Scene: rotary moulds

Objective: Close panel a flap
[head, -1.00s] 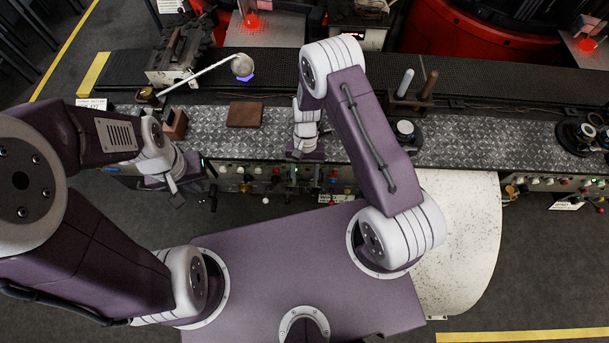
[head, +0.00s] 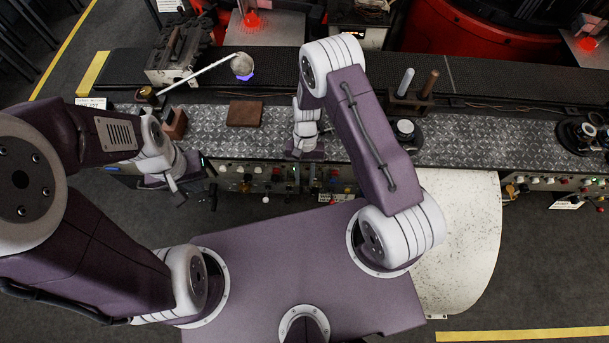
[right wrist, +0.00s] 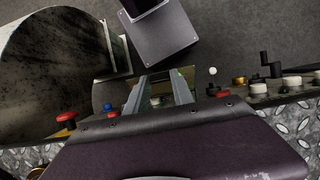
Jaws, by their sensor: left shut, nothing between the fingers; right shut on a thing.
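The control panel (head: 262,178) runs along the front of the bench, with buttons and knobs. My right gripper shows in the right wrist view (right wrist: 165,92), reaching down at the panel front. Its two fingers are shut on a thin thing between them. It is probably the panel flap, but it is mostly hidden and I cannot tell its angle. In the head view my right wrist covers this spot. My left gripper (head: 180,196) is shut and empty, in front of the bench at the left, apart from the panel.
Red knobs (right wrist: 66,117) and a black crank (right wrist: 268,62) stick out beside my right gripper. A pale rounded table (head: 462,240) stands at the right.

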